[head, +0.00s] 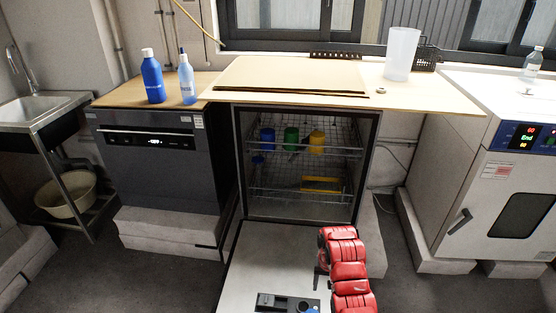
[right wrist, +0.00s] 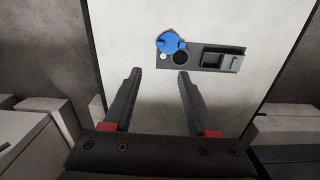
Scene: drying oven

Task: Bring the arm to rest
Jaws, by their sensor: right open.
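My right arm, in red segmented covers, reaches in from the bottom right of the head view, over the lowered white door (head: 262,262) of the open cabinet. My right gripper (right wrist: 158,76) is open in the right wrist view, with two dark fingers apart and nothing between them. Past its fingertips is the door's inner face (right wrist: 130,32), with a dark dispenser panel (right wrist: 208,55) and a blue round cap (right wrist: 171,42). In the head view the panel (head: 285,303) shows at the bottom edge, left of the arm. My left arm is not in view.
The open cabinet holds wire racks (head: 300,180) with blue (head: 267,139), green (head: 291,137) and yellow (head: 316,141) cups. A wooden worktop (head: 430,97) lies above, bearing bottles and a clear container (head: 401,55). The white oven (head: 480,185) stands right. Grey floor (head: 405,290) is free.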

